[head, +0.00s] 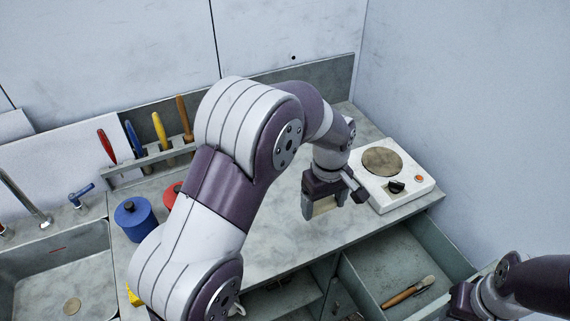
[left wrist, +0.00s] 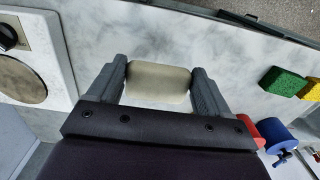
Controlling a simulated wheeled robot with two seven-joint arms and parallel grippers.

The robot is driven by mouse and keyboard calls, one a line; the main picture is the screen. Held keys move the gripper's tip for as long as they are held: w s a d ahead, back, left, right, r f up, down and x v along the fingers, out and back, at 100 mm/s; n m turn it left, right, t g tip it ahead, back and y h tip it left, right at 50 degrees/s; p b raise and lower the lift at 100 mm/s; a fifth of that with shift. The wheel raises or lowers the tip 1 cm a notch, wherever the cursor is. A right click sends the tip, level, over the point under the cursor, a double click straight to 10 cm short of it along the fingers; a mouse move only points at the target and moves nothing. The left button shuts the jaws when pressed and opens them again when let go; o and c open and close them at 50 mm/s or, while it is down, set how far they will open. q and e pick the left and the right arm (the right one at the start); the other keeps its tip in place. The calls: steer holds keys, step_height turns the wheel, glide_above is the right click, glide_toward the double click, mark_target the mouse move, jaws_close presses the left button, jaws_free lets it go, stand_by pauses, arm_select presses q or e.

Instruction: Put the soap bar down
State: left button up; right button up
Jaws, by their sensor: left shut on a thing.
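My left gripper (head: 333,203) is shut on the soap bar (head: 323,207) over the grey counter (head: 285,235), left of the hot plate. In the left wrist view the cream soap bar (left wrist: 158,84) lies crosswise between the two dark fingers of the left gripper (left wrist: 160,76). The counter surface (left wrist: 155,35) shows beyond it. I cannot tell whether the bar touches the counter. My right gripper (head: 459,301) shows only in part at the lower right, and its fingers are unclear.
A white hot plate (head: 405,193) stands at the counter's right end. An open drawer (head: 375,262) below holds a wooden-handled brush (head: 408,291). A blue spool (head: 135,218), a tool rack (head: 150,160) and a sink (head: 60,285) are to the left. Green and yellow sponges (left wrist: 284,83) show too.

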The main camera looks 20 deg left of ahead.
arm_select(q)
steer(key=shift+w+a+f, duration=0.35)
steer(key=shift+w+a, duration=0.05)
steer(key=shift+w, duration=0.05)
steer(key=p, duration=0.1)
glide_toward(274, 245)
steer(key=shift+d+f, duration=0.4)
steer(key=shift+d, duration=0.25)
steer(key=shift+a+f, duration=0.65)
steer(key=shift+f, duration=0.35)
step_height(274, 245, down, 3)
steer(key=shift+s+r, duration=0.1)
steer(key=shift+f, duration=0.4)
arm_select(e)
steer(key=shift+s+r, duration=0.1)
steer(key=shift+r, duration=0.8)
arm_select(q)
steer(key=shift+f, duration=0.1)
steer(key=shift+f, duration=0.1)
steer(key=o, duration=1)
